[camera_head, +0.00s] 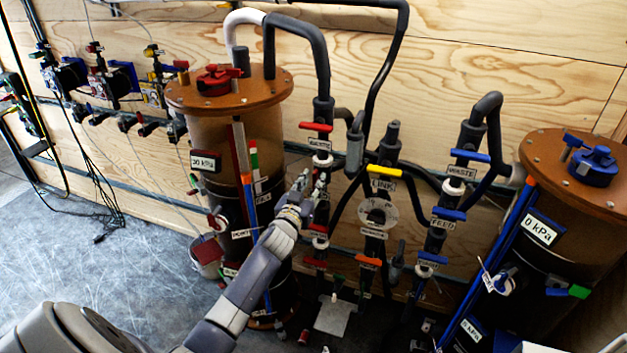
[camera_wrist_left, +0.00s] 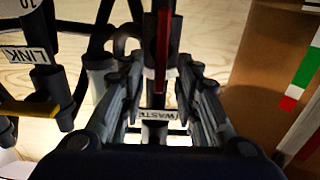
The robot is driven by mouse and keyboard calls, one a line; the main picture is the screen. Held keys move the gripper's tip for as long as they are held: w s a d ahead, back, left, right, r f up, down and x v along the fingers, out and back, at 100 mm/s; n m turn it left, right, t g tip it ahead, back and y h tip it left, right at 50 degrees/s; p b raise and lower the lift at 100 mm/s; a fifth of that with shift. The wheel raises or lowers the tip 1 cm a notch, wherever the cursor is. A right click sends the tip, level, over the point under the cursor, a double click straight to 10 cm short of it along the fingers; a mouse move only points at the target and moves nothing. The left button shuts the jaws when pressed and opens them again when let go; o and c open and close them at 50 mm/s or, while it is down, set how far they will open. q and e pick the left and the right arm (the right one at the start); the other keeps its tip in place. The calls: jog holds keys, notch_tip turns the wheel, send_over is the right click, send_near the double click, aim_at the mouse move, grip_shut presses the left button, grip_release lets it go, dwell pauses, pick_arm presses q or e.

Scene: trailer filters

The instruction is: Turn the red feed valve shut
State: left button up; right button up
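A red valve handle (camera_wrist_left: 162,50) stands lengthwise up the middle of the left wrist view, beside a WASTE label (camera_wrist_left: 165,115). From its place under the red waste valve, I take it for the red feed valve; its own label is hidden. My left gripper (camera_head: 312,188) is at this valve in the head view and covers most of it. In the left wrist view the fingers are apart, one on each side of the handle; I cannot make out contact. The red waste handle (camera_head: 316,127) lies crosswise above. My right gripper is not in view.
A yellow link handle (camera_head: 384,171) is right of my left gripper. Blue handles (camera_head: 449,214) stand farther right. A brown-lidded tank (camera_head: 235,110) stands close on the left, another (camera_head: 575,180) at the right. Other red handles (camera_head: 318,228) sit just below the gripper.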

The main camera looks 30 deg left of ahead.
pick_arm(q)
jog(key=shift+w+a, duration=0.1)
jog(key=shift+w, duration=0.45)
grip_shut()
